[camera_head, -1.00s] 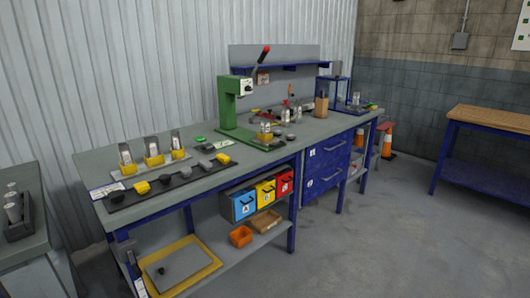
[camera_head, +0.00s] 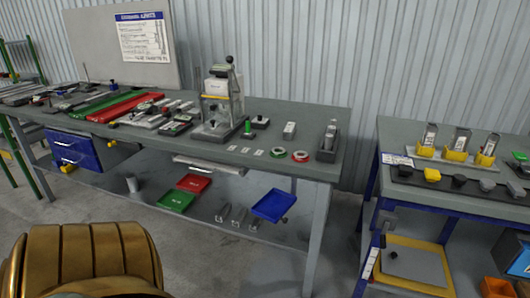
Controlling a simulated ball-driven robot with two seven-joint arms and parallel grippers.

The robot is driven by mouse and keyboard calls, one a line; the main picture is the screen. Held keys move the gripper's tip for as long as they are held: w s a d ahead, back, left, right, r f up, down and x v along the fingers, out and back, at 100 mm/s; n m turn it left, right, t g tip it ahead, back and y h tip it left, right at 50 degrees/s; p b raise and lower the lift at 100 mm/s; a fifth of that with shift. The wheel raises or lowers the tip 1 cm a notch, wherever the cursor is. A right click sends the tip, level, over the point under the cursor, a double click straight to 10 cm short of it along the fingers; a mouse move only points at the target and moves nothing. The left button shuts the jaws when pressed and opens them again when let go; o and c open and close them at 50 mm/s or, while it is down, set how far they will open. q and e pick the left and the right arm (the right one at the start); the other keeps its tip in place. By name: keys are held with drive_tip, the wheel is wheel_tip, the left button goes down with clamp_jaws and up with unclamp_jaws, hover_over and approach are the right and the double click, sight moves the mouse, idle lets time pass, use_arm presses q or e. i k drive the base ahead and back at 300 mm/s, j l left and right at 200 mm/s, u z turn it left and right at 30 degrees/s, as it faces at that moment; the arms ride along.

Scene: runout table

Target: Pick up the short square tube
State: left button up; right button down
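I cannot single out the short square tube with certainty. Several grey metal bars and pieces (camera_head: 148,121) lie on the left half of the long grey workbench (camera_head: 300,165), too small to tell apart. A small light grey upright piece (camera_head: 290,130) stands on the bench's right part. A dark holder with a light piece in it (camera_head: 329,141) stands near the right end. Short grey pieces (camera_head: 239,216) lie on the lower shelf. Neither of my grippers is in view.
A clear-sided press fixture (camera_head: 221,103) stands mid-bench. Red (camera_head: 194,183), green (camera_head: 176,201) and blue (camera_head: 273,206) trays are on the lower shelf. A second bench (camera_head: 405,132) stands at the right, with a gap between. Grey floor is open in front.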

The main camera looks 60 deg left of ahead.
sight(288, 134)
drive_tip(key=u, duration=1.5)
drive_tip(key=i+z, duration=0.2)
drive_tip(key=i, duration=0.6)
